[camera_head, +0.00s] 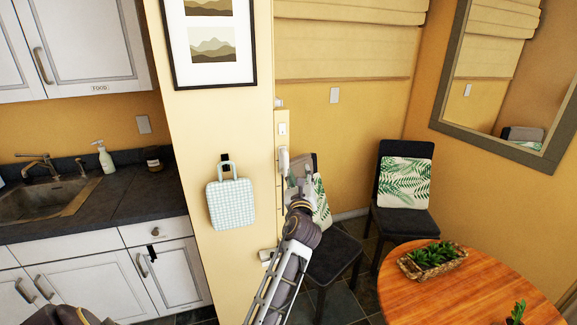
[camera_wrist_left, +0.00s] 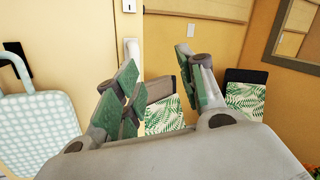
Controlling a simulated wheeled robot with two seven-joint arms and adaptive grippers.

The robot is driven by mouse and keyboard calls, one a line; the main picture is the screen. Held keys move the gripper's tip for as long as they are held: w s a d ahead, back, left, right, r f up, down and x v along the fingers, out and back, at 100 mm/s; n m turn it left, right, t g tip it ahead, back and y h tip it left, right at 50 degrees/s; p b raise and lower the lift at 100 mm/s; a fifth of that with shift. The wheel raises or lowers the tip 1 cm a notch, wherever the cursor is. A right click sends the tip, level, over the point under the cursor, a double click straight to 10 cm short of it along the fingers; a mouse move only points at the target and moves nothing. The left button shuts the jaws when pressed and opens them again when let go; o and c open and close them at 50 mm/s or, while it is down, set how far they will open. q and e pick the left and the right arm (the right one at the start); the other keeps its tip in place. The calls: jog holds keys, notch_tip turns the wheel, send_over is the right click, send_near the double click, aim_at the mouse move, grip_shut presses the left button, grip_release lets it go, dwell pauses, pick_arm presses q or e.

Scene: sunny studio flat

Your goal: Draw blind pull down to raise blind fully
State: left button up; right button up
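A cream folded blind (camera_head: 345,45) hangs at the top of the head view, and its lower edge shows in the left wrist view (camera_wrist_left: 205,8). I cannot make out a pull cord on it. My left gripper (camera_head: 298,168) is raised in front of the pillar's right edge, well below the blind. In the left wrist view, its green-padded fingers (camera_wrist_left: 155,72) are spread with nothing between them. My right gripper is not in view.
A white handset-like fitting (camera_head: 284,160) on the pillar's edge is close to my left gripper. A checked bag (camera_head: 231,202) hangs on the pillar. Dark chairs (camera_head: 402,222) with leafy cushions and a round wooden table (camera_head: 440,300) stand to the right. A mirror (camera_head: 550,150) hangs at right.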

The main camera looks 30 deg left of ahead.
aim_at(286, 166)
pick_arm(q)
jog(key=a+f+g, duration=0.1)
jog(key=s+f+m+g, duration=0.1)
jog(key=a+f+m+y, duration=0.1)
jog(key=shift+s+a+g, duration=0.25)
jog(key=shift+a+g, duration=0.1)
jog(key=shift+g, duration=0.05)
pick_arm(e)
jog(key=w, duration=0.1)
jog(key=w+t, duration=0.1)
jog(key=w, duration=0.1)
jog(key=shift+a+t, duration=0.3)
pick_arm(q)
jog(key=shift+w+a, duration=0.1)
jog(key=shift+w, duration=0.05)
jog(key=shift+p+x, duration=0.5)
jog(key=shift+x, duration=6.25)
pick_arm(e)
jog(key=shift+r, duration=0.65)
pick_arm(q)
jog(key=shift+r, duration=0.15)
grip_shut()
